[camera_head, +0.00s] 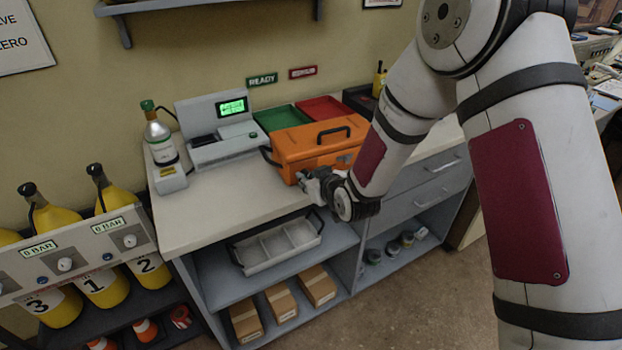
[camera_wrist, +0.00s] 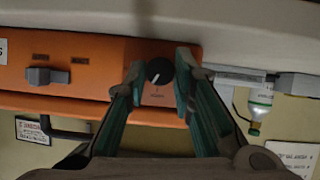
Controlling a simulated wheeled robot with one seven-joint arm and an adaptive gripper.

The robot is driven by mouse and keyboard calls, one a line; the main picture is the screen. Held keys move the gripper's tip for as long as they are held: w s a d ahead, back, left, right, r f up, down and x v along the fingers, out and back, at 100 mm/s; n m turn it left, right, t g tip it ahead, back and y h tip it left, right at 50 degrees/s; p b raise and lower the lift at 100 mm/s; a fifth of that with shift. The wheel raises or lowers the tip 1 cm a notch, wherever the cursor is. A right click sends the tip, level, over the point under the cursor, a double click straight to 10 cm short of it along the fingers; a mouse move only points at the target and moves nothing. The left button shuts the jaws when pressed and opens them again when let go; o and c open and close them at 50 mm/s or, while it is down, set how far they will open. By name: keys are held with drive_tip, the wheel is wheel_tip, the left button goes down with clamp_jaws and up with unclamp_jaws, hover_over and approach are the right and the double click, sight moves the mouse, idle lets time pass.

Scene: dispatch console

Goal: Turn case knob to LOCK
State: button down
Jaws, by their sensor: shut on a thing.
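The orange case (camera_head: 292,151) stands on the pale counter, with a black handle on its lid. It also fills the upper left of the wrist view (camera_wrist: 95,55). The black case knob (camera_wrist: 159,72) is on its front face, with a white pointer line slanting to the lower left in the wrist view. My gripper (camera_head: 305,177) is at the case's front; in the wrist view its two fingertips (camera_wrist: 160,70) are on either side of the knob, closed on it. The small lettering beside the knob is too blurred to read. The knob is hidden in the head view.
A grey latch (camera_wrist: 45,76) sits on the same case face. Green (camera_head: 275,118) and red (camera_head: 321,108) trays lie behind the case. A console with a lit screen (camera_head: 232,107) and a gas bottle (camera_head: 160,140) stand to the left. The counter's front left is clear.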

drive_tip(key=shift+s+a+n+t+h, duration=0.1)
drive_tip(key=shift+a+n+t+h, duration=0.15)
drive_tip(key=shift+n+t+h, duration=0.6)
drive_tip(key=shift+n+g, duration=0.25)
drive_tip(key=shift+n, duration=0.2)
drive_tip(key=c, duration=1.6)
unclamp_jaws()
drive_tip(key=shift+c, duration=0.2)
drive_tip(key=v, duration=1.2)
drive_tip(key=shift+a, duration=0.15)
